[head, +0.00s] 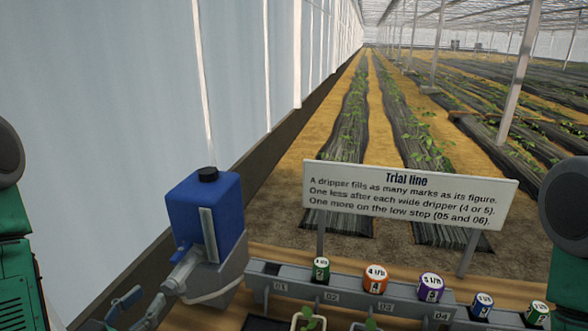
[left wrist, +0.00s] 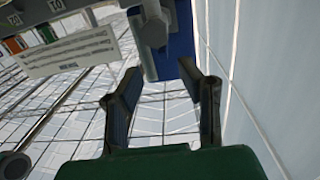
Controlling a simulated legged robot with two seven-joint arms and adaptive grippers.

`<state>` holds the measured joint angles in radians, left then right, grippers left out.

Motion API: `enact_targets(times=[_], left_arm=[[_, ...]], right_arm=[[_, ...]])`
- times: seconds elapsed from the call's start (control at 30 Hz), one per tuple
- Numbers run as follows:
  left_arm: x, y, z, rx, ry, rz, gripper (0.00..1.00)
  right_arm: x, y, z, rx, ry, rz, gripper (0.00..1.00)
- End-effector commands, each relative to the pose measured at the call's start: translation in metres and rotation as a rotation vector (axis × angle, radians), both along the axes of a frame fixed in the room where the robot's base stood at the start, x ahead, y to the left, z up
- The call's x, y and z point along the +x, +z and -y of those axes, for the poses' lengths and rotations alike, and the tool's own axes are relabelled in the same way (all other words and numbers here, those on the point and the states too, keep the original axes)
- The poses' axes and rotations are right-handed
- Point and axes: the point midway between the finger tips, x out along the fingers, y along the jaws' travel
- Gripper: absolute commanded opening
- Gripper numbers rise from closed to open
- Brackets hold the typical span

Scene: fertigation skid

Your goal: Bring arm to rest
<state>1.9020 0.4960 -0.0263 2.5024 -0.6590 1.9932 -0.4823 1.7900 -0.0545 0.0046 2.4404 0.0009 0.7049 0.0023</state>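My left gripper (head: 138,309) is low at the left in the head view, in front of and below the blue tank (head: 222,215). In the left wrist view its two fingers (left wrist: 160,88) stand wide apart with nothing between them. The gripper is open and empty. The tank's grey tap (head: 184,270) points toward the gripper, and they look apart. The tank (left wrist: 172,50) also shows beyond the fingers in the left wrist view. My right gripper is not in view; only part of my right arm shows at the right edge.
A grey stepped rail (head: 345,297) carries several drippers, including an orange one (head: 375,279) and a purple one (head: 431,287). A white sign (head: 408,195) stands behind it on two posts. Small potted plants (head: 308,320) stand in front. A pale wall (head: 110,130) rises at the left.

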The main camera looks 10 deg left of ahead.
Motion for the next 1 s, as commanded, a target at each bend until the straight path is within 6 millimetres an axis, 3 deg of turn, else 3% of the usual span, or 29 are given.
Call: enact_targets(times=[0.07, 0.17, 0.23, 0.3, 0.4, 0.5, 0.67, 0.8, 1.0], left_arm=[[-0.002, -0.02, 0.009, 0.008, -0.031, -0.089, 0.33], [-0.013, -0.068, 0.026, 0.023, -0.081, -0.307, 0.33], [-0.031, -0.109, 0.035, 0.034, -0.105, -0.508, 0.33], [-0.057, -0.147, 0.041, 0.042, -0.105, -0.716, 0.33], [-0.101, -0.189, 0.041, 0.051, -0.073, -0.99, 0.33], [-0.147, -0.215, 0.038, 0.058, -0.012, -1.234, 0.33], [-0.21, -0.233, 0.032, 0.065, 0.113, -1.533, 0.33], [-0.197, -0.253, 0.038, 0.11, 0.084, -1.505, 0.33], [-0.189, -0.257, 0.042, 0.137, 0.062, -1.484, 0.33]], right_arm=[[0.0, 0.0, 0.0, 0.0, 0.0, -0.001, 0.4], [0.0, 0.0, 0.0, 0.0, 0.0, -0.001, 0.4], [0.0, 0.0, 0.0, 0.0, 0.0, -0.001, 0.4], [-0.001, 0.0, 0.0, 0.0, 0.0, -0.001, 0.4], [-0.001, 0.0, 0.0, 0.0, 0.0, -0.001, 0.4], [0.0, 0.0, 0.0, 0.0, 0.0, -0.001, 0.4], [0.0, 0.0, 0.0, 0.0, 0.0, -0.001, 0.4], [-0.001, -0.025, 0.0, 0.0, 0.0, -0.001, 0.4], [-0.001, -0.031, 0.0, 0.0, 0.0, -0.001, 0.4]])
